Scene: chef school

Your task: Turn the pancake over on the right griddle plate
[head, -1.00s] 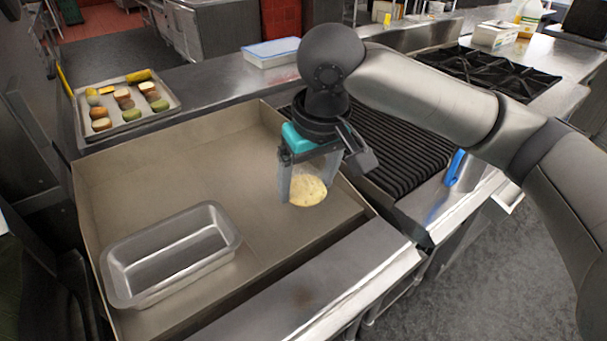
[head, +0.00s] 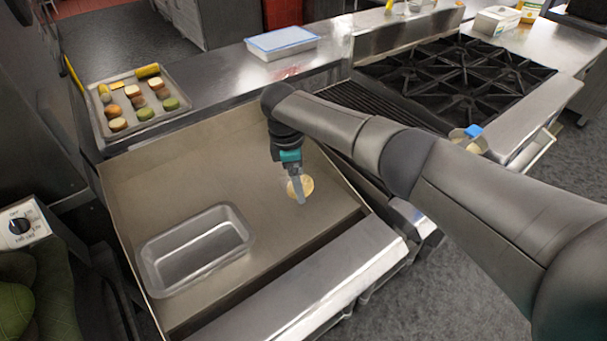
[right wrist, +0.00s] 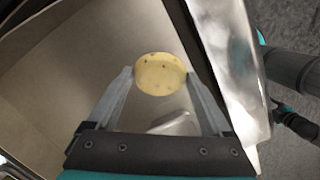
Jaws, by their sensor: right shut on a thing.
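My right gripper (head: 299,190) points down over the flat, walled griddle plate (head: 150,200). It is shut on the pancake (head: 306,186), a pale yellow disc. The fingers line up one behind the other in the head view and cover part of the pancake. In the right wrist view, the pancake (right wrist: 160,75) sits between the two fingertips, one at each side, with darker specks on its face. How far it is above the plate is hard to tell. My left gripper is not in view.
A metal loaf pan (head: 197,250) stands on the griddle plate, left of the gripper. A blue-lidded container (head: 281,41) sits on the back ledge. A ridged grill (head: 385,106) and burners (head: 460,80) lie to the right.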

